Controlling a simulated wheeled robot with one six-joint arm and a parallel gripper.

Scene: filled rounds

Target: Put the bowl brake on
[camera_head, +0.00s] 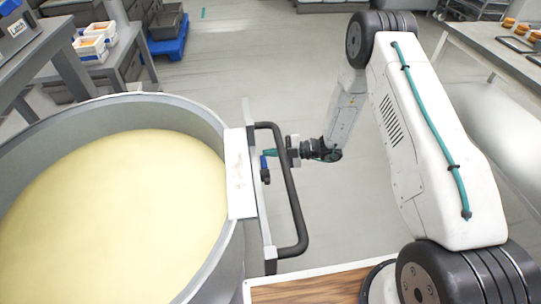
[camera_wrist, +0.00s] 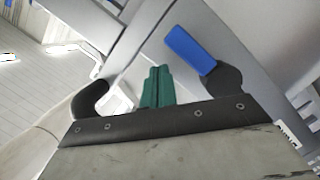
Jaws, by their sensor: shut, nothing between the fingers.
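A large round steel bowl (camera_head: 222,262) full of pale dough stands at the left in the head view. A small blue lever (camera_head: 264,163) with a dark mount sits on its frame, inside the black push handle. The blue lever (camera_wrist: 190,50) also shows in the wrist view, tilted, right of the fingertips. My gripper (camera_head: 270,153) has teal fingers held together and empty, close beside the lever in the head view. In the wrist view my gripper (camera_wrist: 157,85) points at the grey frame.
The black push handle (camera_head: 292,195) curves around the lever beside my wrist. Grey benches with white bins (camera_head: 90,47) stand at the back left, and a blue pallet (camera_head: 168,45) lies behind. A table with buns (camera_head: 509,23) is at the right. Open grey floor lies behind the handle.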

